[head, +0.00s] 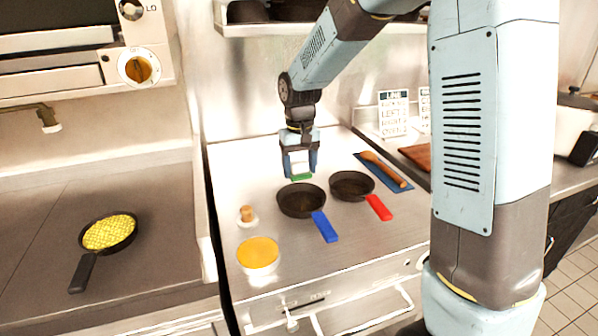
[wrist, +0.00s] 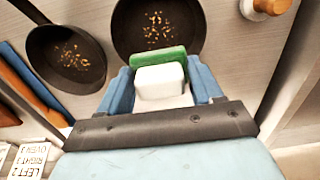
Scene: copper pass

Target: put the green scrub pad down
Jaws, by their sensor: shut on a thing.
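The green scrub pad (wrist: 158,57) is the green layer under a white block-shaped body (wrist: 160,80), held between the blue fingers of my gripper (wrist: 162,84). In the head view, my gripper (head: 299,165) is shut on the pad (head: 301,177), with the green side facing down. It hangs just behind the blue-handled pan (head: 300,201). In the wrist view, the pad's green edge overlaps the rim of that pan (wrist: 195,30), which has brown crumbs in it. The height of the pad above the counter is hard to tell.
A red-handled pan (head: 351,186), also with crumbs, stands to the right. Beyond it a wooden rolling-pin-like tool (head: 384,168) lies on a blue mat (head: 402,188). A pan of yellow food (head: 108,233) sits on the left counter.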

